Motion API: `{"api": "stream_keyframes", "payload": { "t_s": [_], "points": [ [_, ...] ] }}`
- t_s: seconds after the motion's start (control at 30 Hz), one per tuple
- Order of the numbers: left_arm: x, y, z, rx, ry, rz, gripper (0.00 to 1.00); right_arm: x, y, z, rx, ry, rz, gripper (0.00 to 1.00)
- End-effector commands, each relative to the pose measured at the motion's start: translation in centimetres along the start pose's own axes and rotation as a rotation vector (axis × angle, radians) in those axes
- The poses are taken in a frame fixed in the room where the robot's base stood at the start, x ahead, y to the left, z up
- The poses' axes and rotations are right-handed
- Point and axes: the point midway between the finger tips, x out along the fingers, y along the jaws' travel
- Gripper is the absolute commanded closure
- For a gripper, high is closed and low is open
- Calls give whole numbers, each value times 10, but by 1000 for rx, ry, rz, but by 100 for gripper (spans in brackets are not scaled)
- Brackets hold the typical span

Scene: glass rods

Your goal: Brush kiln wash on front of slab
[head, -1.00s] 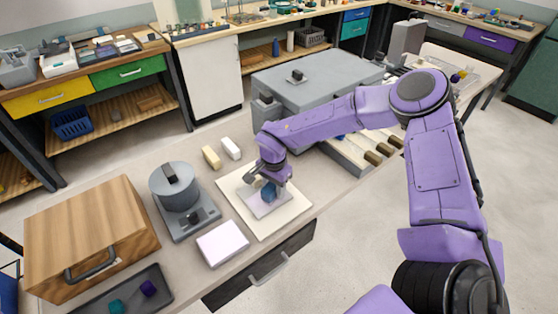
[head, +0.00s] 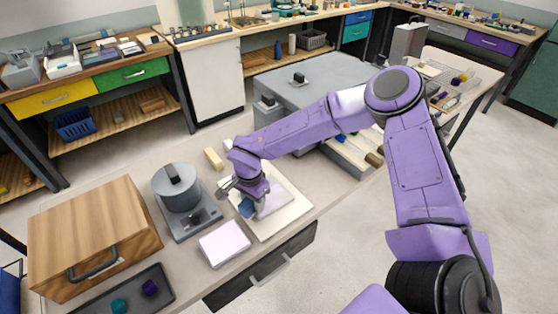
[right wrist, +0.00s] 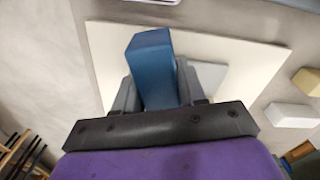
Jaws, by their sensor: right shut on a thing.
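My right gripper (head: 239,202) is shut on a blue block-shaped brush handle (head: 246,209); the handle also shows between the fingers in the right wrist view (right wrist: 153,70). The brush's bristles are hidden. The pale grey slab (head: 274,203) lies on a cream board (head: 293,217) on the table. The gripper is low over the slab's left side; I cannot tell whether the brush touches it. The slab (right wrist: 212,80) is partly covered by the gripper and handle in the right wrist view. My left gripper is not in view.
A grey pot on a base (head: 178,190) and a pale lilac block (head: 224,243) stand close to the left of the board. A wooden box (head: 95,230) and a dark tray (head: 125,295) are further left. A yellowish block (head: 214,158) lies behind. A big grey kiln-like case (head: 320,75) stands at the back.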

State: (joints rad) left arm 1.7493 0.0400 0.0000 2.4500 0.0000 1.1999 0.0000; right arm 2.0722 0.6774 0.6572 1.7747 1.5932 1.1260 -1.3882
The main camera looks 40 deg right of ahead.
Motion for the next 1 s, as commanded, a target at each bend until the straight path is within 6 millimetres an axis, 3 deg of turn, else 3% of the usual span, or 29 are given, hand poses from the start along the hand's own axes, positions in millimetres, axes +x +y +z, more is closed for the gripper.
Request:
{"api": "stream_keyframes", "payload": {
  "t_s": [0.03,0.47,0.7,1.0],
  "points": [
    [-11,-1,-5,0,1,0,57,-22,-1,0,1,-1,-7,84],
    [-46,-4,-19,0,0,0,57,-56,2,-3,6,0,-4,84],
    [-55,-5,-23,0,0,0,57,-72,2,-4,7,0,-5,84],
    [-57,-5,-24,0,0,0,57,-76,2,-4,8,0,-4,84]
  ]
}}
